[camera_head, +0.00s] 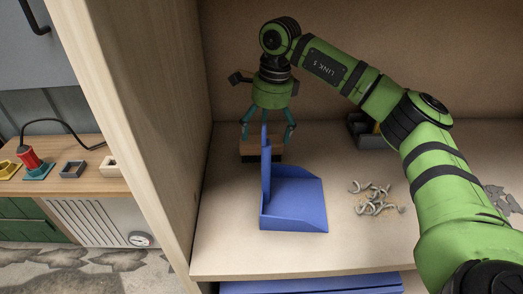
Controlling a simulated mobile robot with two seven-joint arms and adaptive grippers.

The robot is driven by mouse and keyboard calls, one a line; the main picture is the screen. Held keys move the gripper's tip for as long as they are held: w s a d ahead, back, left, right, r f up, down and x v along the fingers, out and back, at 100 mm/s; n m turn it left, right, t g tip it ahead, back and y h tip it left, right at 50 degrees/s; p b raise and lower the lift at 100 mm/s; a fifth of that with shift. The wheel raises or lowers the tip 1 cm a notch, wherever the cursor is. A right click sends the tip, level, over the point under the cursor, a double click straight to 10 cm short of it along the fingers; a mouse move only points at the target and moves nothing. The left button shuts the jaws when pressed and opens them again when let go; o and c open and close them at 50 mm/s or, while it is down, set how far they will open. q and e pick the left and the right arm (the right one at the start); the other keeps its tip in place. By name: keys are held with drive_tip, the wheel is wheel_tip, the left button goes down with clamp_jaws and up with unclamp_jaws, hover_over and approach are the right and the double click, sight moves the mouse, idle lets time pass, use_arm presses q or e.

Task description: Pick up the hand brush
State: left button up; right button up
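My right gripper (267,137) comes in from the right and points down just above and around the block. Its teal fingers are spread apart, one on each side of the dustpan handle's top. I cannot tell whether they touch the block. My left gripper is not in view.
Curly metal shavings (375,198) and fine dust lie right of the dustpan. A dark bin (369,131) stands at the back, partly behind my arm. A wooden side panel (140,120) bounds the shelf on the left.

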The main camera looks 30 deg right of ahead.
sight(252, 147)
drive_tip(key=f, duration=0.3)
drive_tip(key=w+f, duration=0.1)
drive_tip(key=shift+a+f+p, duration=0.3)
drive_tip(key=shift+f, duration=0.1)
drive_tip(key=c, duration=1.4)
drive_tip(key=shift+o, duration=0.2)
drive_tip(key=shift+r, duration=0.1)
